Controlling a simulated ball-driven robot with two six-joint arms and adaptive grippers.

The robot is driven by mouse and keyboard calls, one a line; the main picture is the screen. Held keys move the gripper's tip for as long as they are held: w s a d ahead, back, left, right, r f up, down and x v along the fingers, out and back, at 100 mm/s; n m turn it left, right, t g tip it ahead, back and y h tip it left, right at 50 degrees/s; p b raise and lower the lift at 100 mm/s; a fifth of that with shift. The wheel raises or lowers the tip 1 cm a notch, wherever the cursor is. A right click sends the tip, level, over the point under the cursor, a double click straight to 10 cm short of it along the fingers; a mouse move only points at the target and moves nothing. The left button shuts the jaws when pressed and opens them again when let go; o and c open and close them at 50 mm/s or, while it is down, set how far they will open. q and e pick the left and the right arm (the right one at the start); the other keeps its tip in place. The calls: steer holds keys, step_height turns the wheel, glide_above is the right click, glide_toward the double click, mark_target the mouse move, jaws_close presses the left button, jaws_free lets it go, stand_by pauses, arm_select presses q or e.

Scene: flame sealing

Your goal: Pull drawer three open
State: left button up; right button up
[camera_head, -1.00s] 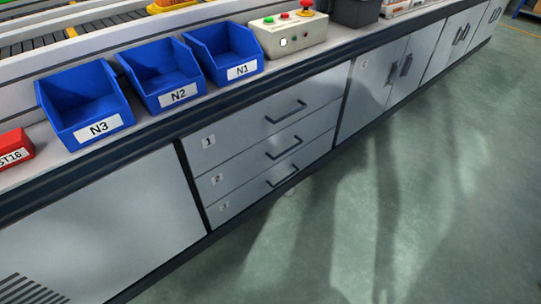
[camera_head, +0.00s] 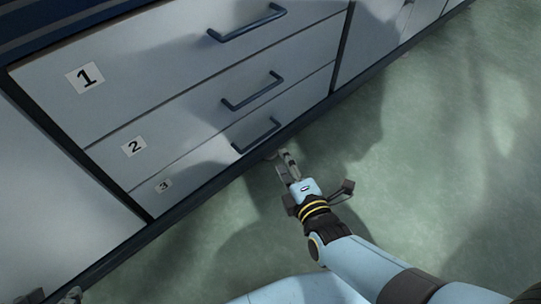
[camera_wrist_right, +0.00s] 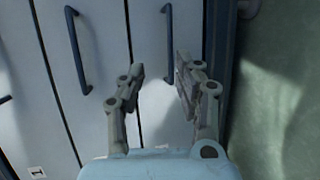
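Drawer three (camera_head: 212,168), the lowest of the grey drawer fronts, is closed and flush with the cabinet. Its dark bar handle (camera_head: 256,134) is near its right part. My right gripper (camera_head: 284,158) is just in front of and below that handle, apart from it. In the right wrist view the right gripper (camera_wrist_right: 160,75) is open and empty. The drawer three handle (camera_wrist_right: 169,40) shows beyond the gap between its fingers, near the right fingertip. Only a small grey piece of what looks like my left gripper (camera_head: 72,295) shows at the bottom left.
Drawer two (camera_head: 190,126) and drawer one (camera_head: 150,80) are closed above, each with a dark bar handle. A dark plinth runs below drawer three. The green floor (camera_head: 440,150) to the right is clear.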

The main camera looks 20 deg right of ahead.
mark_target(263, 136)
arm_select(q)
steer(key=shift+s+d+f+t+h+b, duration=0.15)
steer(key=shift+s+f+t+b, duration=0.25)
steer(key=shift+f+t+b, duration=0.7)
steer(key=shift+s+d+f+t+h+b, duration=0.1)
steer(key=shift+s+d+f+t+b, duration=0.2)
steer(key=shift+f+t+b, duration=0.75)
steer(key=shift+s+d+f+t+h+b, duration=0.15)
steer(key=shift+s+f+t+b, duration=0.45)
steer(key=shift+b, duration=0.95)
arm_select(e)
steer(key=shift+s+a+f+x, duration=0.1)
steer(key=shift+a+f+x, duration=0.2)
steer(key=shift+x, duration=2.05)
steer(key=shift+s+a+f+x, duration=0.15)
steer(key=shift+f+x, duration=0.25)
steer(key=shift+x, duration=1.95)
steer(key=shift+w+a+f+x, duration=0.1)
steer(key=shift+a+f+x, duration=0.2)
steer(key=shift+x, duration=2.05)
arm_select(q)
steer(key=shift+w+r, duration=0.15)
steer(key=shift+r, duration=0.1)
arm_select(e)
steer(key=shift+c, duration=0.3)
jaws_close()
